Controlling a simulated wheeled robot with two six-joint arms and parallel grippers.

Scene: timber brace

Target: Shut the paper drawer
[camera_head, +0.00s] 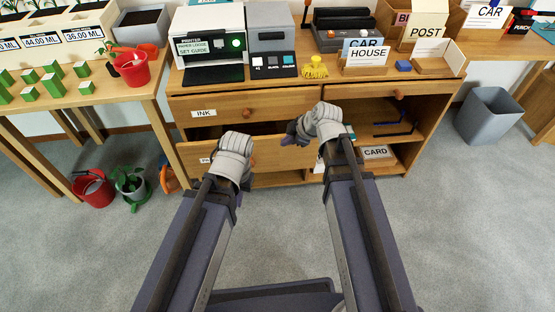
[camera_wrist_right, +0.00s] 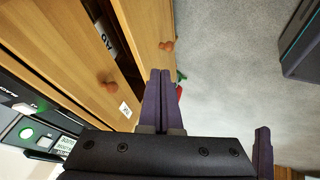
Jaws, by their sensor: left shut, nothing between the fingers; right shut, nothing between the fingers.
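The paper drawer (camera_head: 285,154) is the lower left drawer of the wooden cabinet. Its front stands out from the cabinet, and a dark gap shows above it. Its label is mostly hidden behind my left arm. In the right wrist view the paper drawer (camera_wrist_right: 143,22) has a round knob, and a white labelled item lies in the gap. My left gripper (camera_head: 235,148) is at the drawer front; its fingertips are hidden, and I cannot tell whether it touches. My right gripper (camera_head: 291,135) is shut and empty near the drawer's upper right; its closed fingers (camera_wrist_right: 159,100) show in the wrist view.
The INK drawer (camera_head: 255,103) above is closed. Open shelves at right hold a CARD box (camera_head: 376,153). A printer (camera_head: 208,45) and signs stand on top. A grey bin (camera_head: 490,113) stands at right, a red bucket (camera_head: 93,189) at left. The carpet in front is clear.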

